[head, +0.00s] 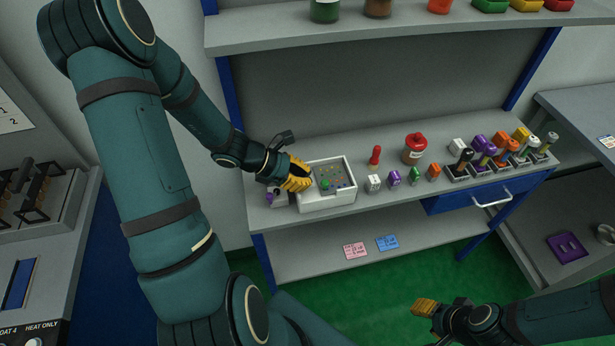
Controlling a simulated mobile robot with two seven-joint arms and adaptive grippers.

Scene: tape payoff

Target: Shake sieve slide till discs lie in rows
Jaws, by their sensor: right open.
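A white rectangular box (328,203) stands on the bench at its left end. Inside it is a grey-brown surface, which looks like the sieve slide (335,174), with several small coloured spots that look like discs and a larger green piece (325,184). My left gripper (300,177) has its yellow fingers at the left wall of the box, covering part of it. Whether they hold anything is hidden. My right gripper (424,307) is open and empty, low at the right over the green floor, well away from the box.
Right of the box stand a red bottle (375,156), a red-lidded jar (415,148), several small coloured blocks and a row of handled tools (500,150). A shelf (400,30) with jars and bins hangs above. A blue drawer (480,197) is under the bench.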

